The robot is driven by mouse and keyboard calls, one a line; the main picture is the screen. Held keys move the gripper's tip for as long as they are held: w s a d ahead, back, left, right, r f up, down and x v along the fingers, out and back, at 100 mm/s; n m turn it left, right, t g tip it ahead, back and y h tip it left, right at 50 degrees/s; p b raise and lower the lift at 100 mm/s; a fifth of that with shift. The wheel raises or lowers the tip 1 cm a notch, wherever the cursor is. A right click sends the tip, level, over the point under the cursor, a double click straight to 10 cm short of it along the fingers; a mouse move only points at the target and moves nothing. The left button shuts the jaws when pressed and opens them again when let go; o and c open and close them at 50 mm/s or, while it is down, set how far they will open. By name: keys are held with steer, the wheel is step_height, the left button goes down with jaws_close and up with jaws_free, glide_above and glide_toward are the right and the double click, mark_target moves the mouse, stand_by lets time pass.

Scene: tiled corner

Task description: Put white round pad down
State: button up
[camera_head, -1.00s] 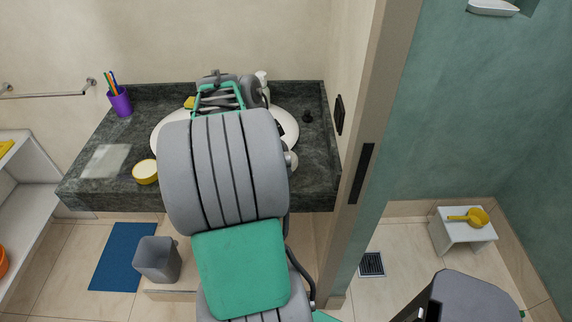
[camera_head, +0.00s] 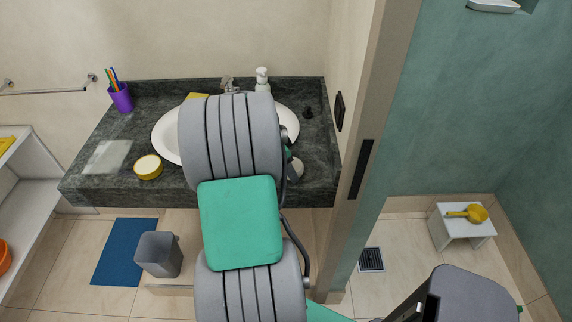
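A pale round thing (camera_head: 296,169), perhaps the white round pad, shows partly at the right edge of my arm, over the front right of the dark counter (camera_head: 320,170). My arm covers the rest of it, so I cannot tell whether it lies on the counter or is held. My gripper is hidden behind my own grey and green arm links, which cover the middle of the white basin (camera_head: 168,135).
A yellow tin with a pale top (camera_head: 148,167), a purple cup of brushes (camera_head: 120,98), a yellow sponge (camera_head: 197,96) and a white soap bottle (camera_head: 262,80) stand around the basin. A door frame (camera_head: 365,130) rises right of the counter. The counter's left part is mostly clear.

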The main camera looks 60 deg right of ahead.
steer(key=shift+a+f, duration=0.2)
steer(key=shift+f, duration=0.3)
steer(key=o, duration=0.8)
steer(key=shift+s, duration=0.1)
steer(key=o, duration=0.4)
steer(key=shift+a+f, duration=0.15)
steer(key=shift+f, duration=0.2)
steer(key=d+v, duration=0.1)
steer(key=v, duration=1.3)
steer(key=w+a+r+n+t, duration=0.2)
steer(key=w+a+n+t, duration=0.1)
steer(key=w+a+n, duration=0.6)
steer(key=a+f+n+t+y, duration=0.1)
steer(key=a+n, duration=0.7)
steer(key=a, duration=0.7)
steer(key=w+a+n+t+y, duration=0.1)
steer(key=a+n+t+y, duration=0.1)
steer(key=a+n, duration=0.6)
steer(key=a, duration=0.7)
steer(key=shift+w+f, duration=0.3)
steer(key=shift+f, duration=0.05)
steer(key=shift+d, duration=0.1)
